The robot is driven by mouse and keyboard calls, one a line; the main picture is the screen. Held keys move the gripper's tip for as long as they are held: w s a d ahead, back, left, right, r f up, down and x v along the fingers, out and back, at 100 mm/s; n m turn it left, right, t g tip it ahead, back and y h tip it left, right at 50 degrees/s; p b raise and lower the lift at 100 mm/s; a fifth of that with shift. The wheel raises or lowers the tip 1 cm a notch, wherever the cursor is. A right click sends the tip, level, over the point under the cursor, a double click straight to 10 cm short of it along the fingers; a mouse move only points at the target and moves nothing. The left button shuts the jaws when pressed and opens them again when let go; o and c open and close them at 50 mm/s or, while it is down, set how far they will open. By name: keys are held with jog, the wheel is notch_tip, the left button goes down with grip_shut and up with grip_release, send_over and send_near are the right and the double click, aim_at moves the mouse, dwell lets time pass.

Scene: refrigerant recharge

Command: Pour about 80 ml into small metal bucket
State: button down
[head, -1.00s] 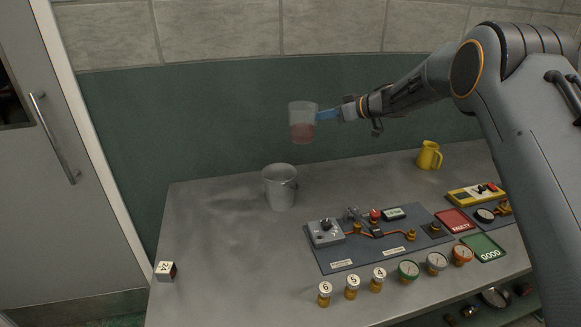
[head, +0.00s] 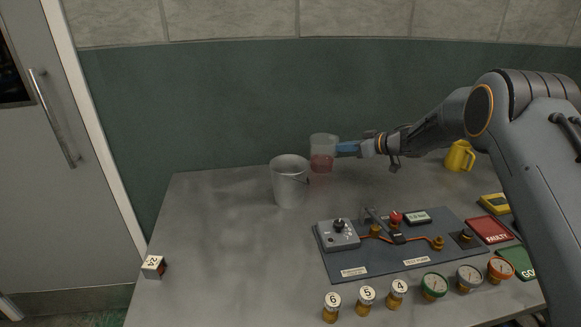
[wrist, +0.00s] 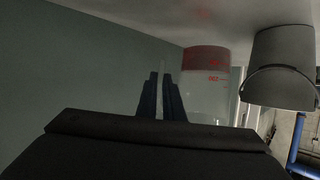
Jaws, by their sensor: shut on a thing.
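A clear beaker (head: 323,158) holds pinkish-red liquid in its lower part. My gripper (head: 343,149) is shut on it from the right, with blue fingers at its side. The beaker is upright above the bench, just right of the small metal bucket (head: 289,184) and with its base near rim height in the picture. The grey bucket stands upright on the bench; its inside bottom is hidden. The wrist view appears upside down: it shows the beaker (wrist: 206,90) with red markings beside my fingers (wrist: 161,98), and the bucket (wrist: 283,70) to the right, apart from it.
A panel (head: 395,262) with knobs and copper pipe lies in front right of the bucket. Numbered vials (head: 366,298) and gauges (head: 468,277) line the front. A yellow jug (head: 459,156) stands back right. A white-topped block (head: 154,266) sits front left.

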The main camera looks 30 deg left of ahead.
jog(key=shift+r, duration=0.1)
jog(key=s+a+r+n+t+h+p, duration=0.1)
jog(key=s+r+n+t+p, duration=0.4)
jog(key=r, duration=0.8)
jog(key=shift+s+a+r+n+t+p, duration=0.3)
jog(key=shift+s+a+n+p, duration=0.25)
jog(key=shift+s+n+p, duration=0.8)
jog(key=shift+s+a+n+t+b, duration=0.15)
jog(key=shift+s+n+t+b, duration=0.25)
jog(key=shift+s+b, duration=0.55)
jog(key=shift+s+a+r+n+t+y+b, duration=0.25)
jog(key=shift+s+r+n+b, duration=0.2)
jog(key=shift+r+n, duration=0.25)
dwell(1.2)
jog(key=shift+s, duration=0.25)
jog(key=shift+r, duration=0.1)
